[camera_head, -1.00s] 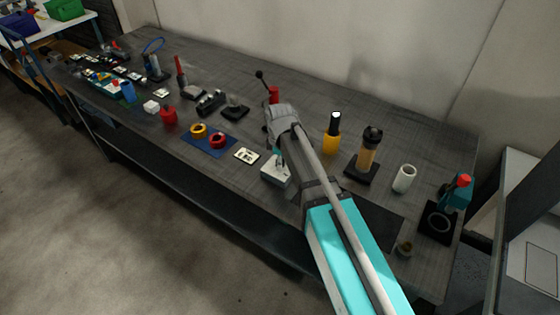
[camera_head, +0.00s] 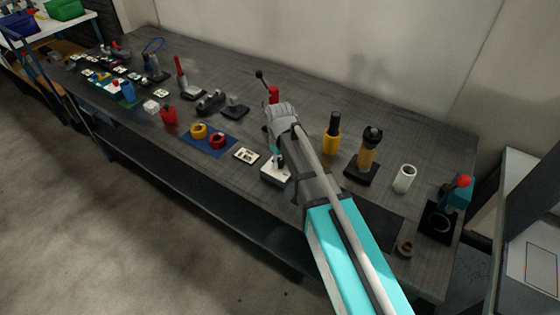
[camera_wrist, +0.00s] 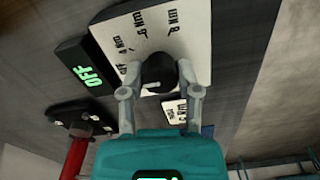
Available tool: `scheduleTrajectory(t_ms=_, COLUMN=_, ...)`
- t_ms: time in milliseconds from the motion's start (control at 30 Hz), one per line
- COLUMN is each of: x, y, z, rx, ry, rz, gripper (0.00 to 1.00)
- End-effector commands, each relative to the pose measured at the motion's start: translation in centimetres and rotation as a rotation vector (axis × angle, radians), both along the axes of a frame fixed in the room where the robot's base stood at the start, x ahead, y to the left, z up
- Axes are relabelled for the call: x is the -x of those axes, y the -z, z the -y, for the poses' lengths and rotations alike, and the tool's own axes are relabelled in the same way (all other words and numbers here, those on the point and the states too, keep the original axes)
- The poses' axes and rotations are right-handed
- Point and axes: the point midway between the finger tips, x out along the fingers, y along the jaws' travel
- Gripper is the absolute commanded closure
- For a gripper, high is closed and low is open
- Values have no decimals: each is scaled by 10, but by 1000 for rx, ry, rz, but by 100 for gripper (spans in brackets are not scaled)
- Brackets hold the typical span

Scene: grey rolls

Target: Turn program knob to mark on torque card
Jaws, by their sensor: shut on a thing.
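The black program knob (camera_wrist: 159,70) stands on a white panel with printed marks (camera_wrist: 190,30) in the wrist view. My gripper (camera_wrist: 160,88) is shut on the knob, one grey finger on each side. The fingers and knob hide part of the panel's print. In the head view, the white panel (camera_head: 273,177) sits near the bench's front edge, partly covered by my arm. A small white card with dark print, likely the torque card (camera_head: 246,155), lies just left of it; it also shows in the wrist view (camera_wrist: 174,112), where its mark is too small to read.
A dark display reading OFF in green (camera_wrist: 90,76) is beside the panel. A blue mat (camera_head: 190,140) with yellow and red rings lies to the left. A yellow-based cylinder (camera_head: 331,143) and a white cup (camera_head: 404,179) stand to the right.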

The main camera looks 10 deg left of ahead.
Motion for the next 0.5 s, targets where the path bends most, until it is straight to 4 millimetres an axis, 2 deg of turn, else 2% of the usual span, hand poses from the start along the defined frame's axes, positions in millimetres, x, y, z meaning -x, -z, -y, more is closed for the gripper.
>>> scheduleTrajectory(t_ms=500, x=0, y=0, z=0, rx=0, ry=490, rz=0, gripper=100)
